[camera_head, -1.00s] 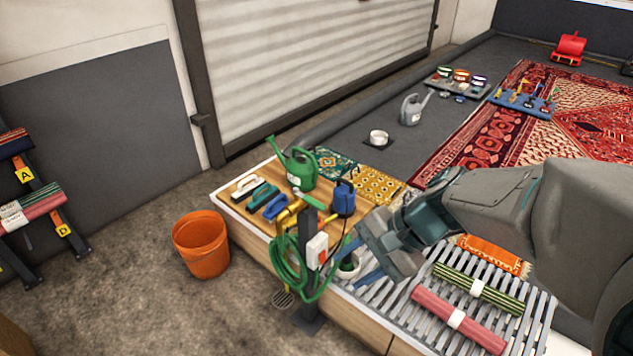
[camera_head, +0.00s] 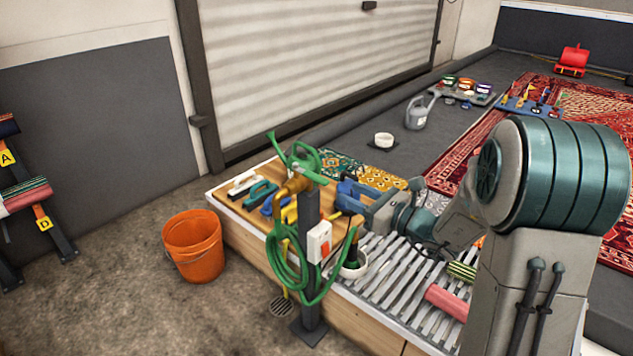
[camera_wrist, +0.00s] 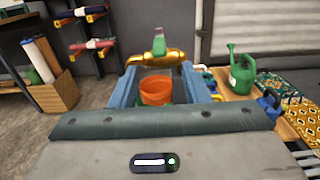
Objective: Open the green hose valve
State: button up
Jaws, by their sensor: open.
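The hose valve is a brass tap (camera_head: 293,187) with a green lever handle (camera_head: 312,176) on top of a dark post (camera_head: 309,250). In the wrist view the brass body (camera_wrist: 150,60) and its upright-looking green lever (camera_wrist: 160,43) appear ahead, just beyond my fingertips and roughly centred between them. My gripper (camera_wrist: 159,77) is open, with its two blue fingers spread and nothing between them. In the head view my gripper (camera_head: 345,193) is to the right of the post, pointing left towards the valve. I cannot tell the exact gap.
A coiled green hose (camera_head: 287,262) and a white switch box (camera_head: 319,242) hang on the post. A green watering can (camera_wrist: 242,75) and brushes stand on the bench behind. An orange bucket (camera_head: 194,246) stands on the floor left. Rolled rugs lie on the slatted rack (camera_head: 385,268).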

aim_at(305, 171)
jog(key=b+x, duration=0.1)
jog(key=x, duration=1)
jog(key=shift+w+a+b, duration=0.2)
jog(key=shift+a+b, duration=0.1)
jog(key=shift+c, duration=0.3)
grip_shut()
